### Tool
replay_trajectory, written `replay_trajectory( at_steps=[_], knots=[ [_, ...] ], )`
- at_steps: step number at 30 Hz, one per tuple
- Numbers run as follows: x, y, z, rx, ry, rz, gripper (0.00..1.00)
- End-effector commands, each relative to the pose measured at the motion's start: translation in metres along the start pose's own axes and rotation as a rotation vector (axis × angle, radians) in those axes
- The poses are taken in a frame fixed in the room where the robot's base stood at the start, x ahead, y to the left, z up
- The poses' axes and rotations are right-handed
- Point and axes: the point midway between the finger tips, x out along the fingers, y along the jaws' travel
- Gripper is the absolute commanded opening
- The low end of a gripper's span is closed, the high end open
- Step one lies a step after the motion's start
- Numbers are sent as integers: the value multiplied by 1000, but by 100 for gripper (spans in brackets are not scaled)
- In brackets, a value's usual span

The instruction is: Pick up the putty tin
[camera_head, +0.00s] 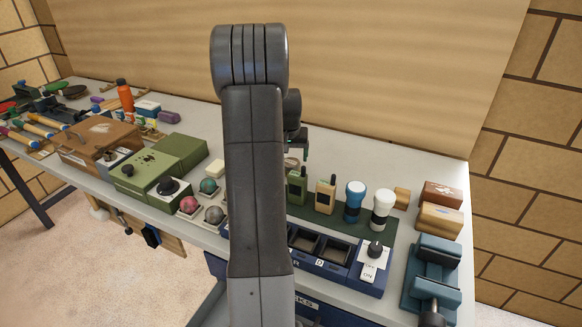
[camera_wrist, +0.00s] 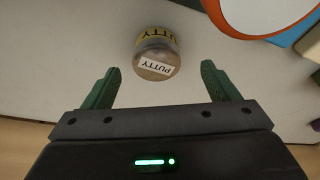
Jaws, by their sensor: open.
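The putty tin (camera_wrist: 157,62) shows in the wrist view, a small round tin with a yellow band and pale labels reading PUTTY. It stands on the pale bench top, ahead of and between the fingers of my gripper (camera_wrist: 160,68). The green fingers are open, one to each side, with clear gaps to the tin and nothing held. In the head view my arm covers the middle of the bench, and I cannot make out the tin there. Only a small part of my gripper shows beside the arm.
An orange-rimmed white round thing (camera_wrist: 262,12) and a blue thing (camera_wrist: 296,27) lie right of the tin. The bench also holds radios (camera_head: 326,195), a blue charging rack (camera_head: 365,277), a vise (camera_head: 434,262), green boxes (camera_head: 180,152) and a brown case (camera_head: 98,140).

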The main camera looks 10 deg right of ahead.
Motion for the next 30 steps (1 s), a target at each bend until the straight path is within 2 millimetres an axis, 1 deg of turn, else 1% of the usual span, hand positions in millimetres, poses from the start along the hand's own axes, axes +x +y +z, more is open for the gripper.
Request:
replay_trajectory(
  at_steps=[5,13,16,19,25,26,30],
  knots=[
    [10,1,0,0,-1,0,81],
    [44,5,-2,-1,-3,0,81],
    [54,5,-2,-1,-2,0,81],
    [58,5,-2,0,0,0,81],
    [58,5,-2,0,0,0,81],
    [58,5,-2,0,0,0,77],
    [58,5,-2,0,0,0,50]
  ],
)
